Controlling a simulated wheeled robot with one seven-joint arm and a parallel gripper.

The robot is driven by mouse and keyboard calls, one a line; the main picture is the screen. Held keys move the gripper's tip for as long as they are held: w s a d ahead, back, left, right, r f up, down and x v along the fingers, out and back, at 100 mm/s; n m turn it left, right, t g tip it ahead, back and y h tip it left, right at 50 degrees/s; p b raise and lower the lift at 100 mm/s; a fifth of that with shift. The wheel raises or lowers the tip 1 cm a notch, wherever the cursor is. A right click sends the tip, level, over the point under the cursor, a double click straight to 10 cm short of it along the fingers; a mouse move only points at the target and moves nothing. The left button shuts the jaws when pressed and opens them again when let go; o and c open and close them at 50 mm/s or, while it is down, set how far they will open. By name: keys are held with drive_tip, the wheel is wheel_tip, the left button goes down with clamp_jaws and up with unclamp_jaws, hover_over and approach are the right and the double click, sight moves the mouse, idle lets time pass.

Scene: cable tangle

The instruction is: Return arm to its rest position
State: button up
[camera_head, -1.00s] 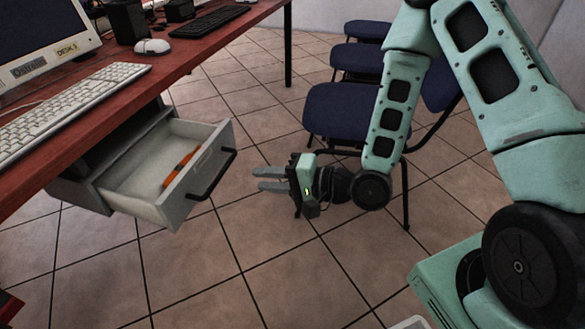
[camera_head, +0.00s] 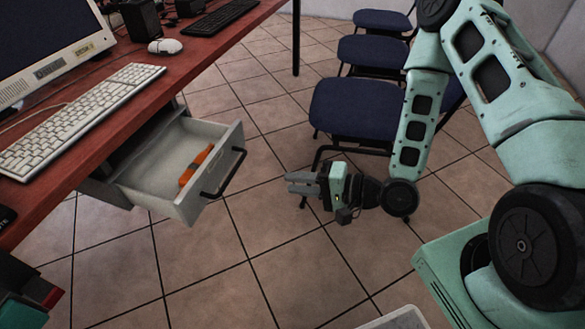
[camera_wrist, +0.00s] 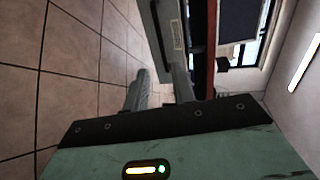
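My arm reaches down from the upper right in the head view, folded at the elbow, with its wrist low over the tiled floor. My gripper (camera_head: 302,182) points left toward the open drawer (camera_head: 227,165), with free space between them. Its two grey fingers are apart with nothing between them. In the wrist view the fingers (camera_wrist: 158,92) also show apart and empty, with the drawer's side beyond them. An orange item (camera_head: 197,165) lies inside the drawer, clear of my gripper.
The red desk (camera_head: 75,180) holds a keyboard (camera_head: 75,120), a monitor (camera_head: 50,50) and a mouse (camera_head: 166,46). Blue chairs (camera_head: 355,105) stand behind my gripper and forearm. The tiled floor (camera_head: 200,265) below is clear.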

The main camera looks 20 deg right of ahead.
drive_tip(key=s+a+r+n+g+h, duration=0.3)
drive_tip(key=s+r+n+g+h, duration=0.8)
drive_tip(key=s+r+n, duration=0.55)
wheel_tip(320, 180, up, 22)
drive_tip(key=m+t+p, duration=0.1)
drive_tip(key=p, duration=2.1)
drive_tip(key=shift+s+d+h, duration=0.25)
drive_tip(key=shift+d+h, duration=0.05)
